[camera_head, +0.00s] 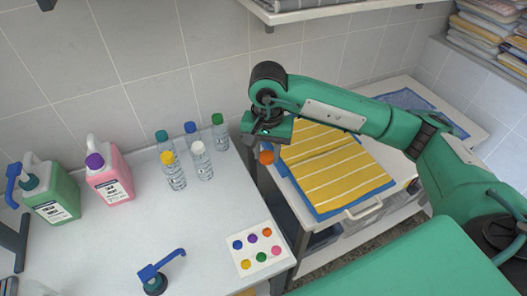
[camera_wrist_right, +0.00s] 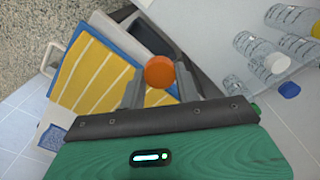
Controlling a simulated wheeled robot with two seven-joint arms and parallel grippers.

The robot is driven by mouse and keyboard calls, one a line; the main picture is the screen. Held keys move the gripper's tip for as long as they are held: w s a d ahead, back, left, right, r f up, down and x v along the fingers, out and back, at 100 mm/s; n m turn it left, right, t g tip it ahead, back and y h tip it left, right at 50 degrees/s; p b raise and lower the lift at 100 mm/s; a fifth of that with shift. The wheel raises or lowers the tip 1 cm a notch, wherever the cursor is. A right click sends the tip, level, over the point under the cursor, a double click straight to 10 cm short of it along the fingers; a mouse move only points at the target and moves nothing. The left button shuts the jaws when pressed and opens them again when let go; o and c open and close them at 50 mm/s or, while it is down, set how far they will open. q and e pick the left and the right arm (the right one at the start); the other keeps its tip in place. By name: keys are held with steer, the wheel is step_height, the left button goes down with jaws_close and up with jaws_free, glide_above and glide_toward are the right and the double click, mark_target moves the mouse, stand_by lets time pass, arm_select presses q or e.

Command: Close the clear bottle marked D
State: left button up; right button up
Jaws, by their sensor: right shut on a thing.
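Several clear bottles stand in a group on the white worktop. They have teal, blue (camera_head: 190,127), green (camera_head: 218,118), yellow and white caps. The front ones are the yellow-capped bottle (camera_head: 175,178) and the white-capped bottle (camera_head: 203,168). Their labels are too small to read, so I cannot tell which is marked D. My right gripper (camera_head: 266,146) is shut on an orange cap (camera_head: 266,158), held in the air right of the bottles, near the worktop's right edge. The orange cap also shows between the fingers in the right wrist view (camera_wrist_right: 159,72). My left gripper is not in view.
A white card with coloured spots (camera_head: 247,258) lies at the worktop's front right. A green jug (camera_head: 55,204), a pink jug (camera_head: 113,184) and a loose blue pump head (camera_head: 158,272) are left of it. A yellow striped towel (camera_head: 335,165) lies right. The worktop's middle is clear.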

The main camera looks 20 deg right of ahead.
steer(key=n, duration=0.3)
steer(key=d+n, duration=0.1)
steer(key=n, duration=0.3)
steer(key=shift+r, duration=0.1)
steer(key=shift+a, duration=0.15)
